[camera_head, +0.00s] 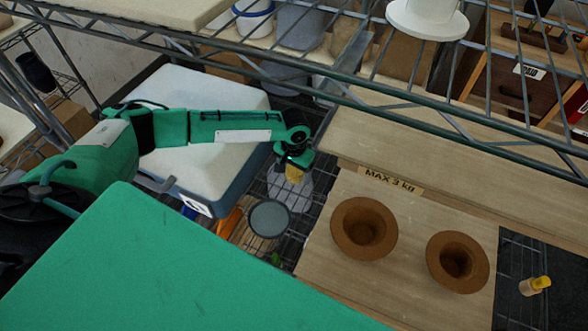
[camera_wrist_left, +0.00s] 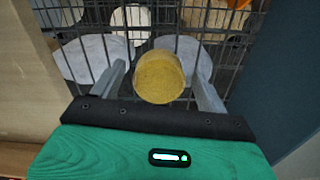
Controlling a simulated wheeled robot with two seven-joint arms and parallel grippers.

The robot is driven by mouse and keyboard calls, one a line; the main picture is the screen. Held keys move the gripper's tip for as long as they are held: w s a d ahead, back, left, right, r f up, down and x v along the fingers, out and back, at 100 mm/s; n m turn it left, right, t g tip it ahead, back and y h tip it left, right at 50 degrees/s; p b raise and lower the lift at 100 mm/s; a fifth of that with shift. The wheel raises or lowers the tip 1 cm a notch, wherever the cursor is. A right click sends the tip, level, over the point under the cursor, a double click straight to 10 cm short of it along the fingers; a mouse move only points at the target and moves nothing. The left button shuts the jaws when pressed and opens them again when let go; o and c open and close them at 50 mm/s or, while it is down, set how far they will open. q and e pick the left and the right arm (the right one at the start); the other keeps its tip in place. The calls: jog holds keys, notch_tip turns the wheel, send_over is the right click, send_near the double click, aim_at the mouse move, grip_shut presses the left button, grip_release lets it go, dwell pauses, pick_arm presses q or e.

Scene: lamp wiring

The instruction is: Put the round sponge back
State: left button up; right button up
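The round yellow sponge (camera_wrist_left: 160,77) shows in the left wrist view between the two grey fingers of my left gripper (camera_wrist_left: 157,72). A narrow gap shows between the sponge and the left finger; the right finger is very close to it, and I cannot tell whether it touches. The fingers are apart. In the head view my left gripper (camera_head: 294,168) points down over a dark wire rack, with the yellow sponge (camera_head: 294,174) just below its wrist. Whether the sponge rests on anything is hidden. My right gripper is not in view.
A wooden board (camera_head: 345,245) marked "MAX 3 kg" holds two brown bowls (camera_head: 364,228) (camera_head: 457,262). A small yellow-capped item (camera_head: 535,286) lies at right. A grey round dish (camera_head: 269,218) is near the gripper. A pale-topped bin (camera_head: 215,110) lies beneath my arm; wire shelving (camera_head: 400,100) crosses above.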

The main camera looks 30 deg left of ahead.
aim_at(294, 170)
pick_arm(q)
notch_tip(294, 170, up, 12)
jog(key=b, duration=0.3)
jog(key=shift+r, duration=0.2)
jog(key=shift+f, duration=0.1)
dwell(0.5)
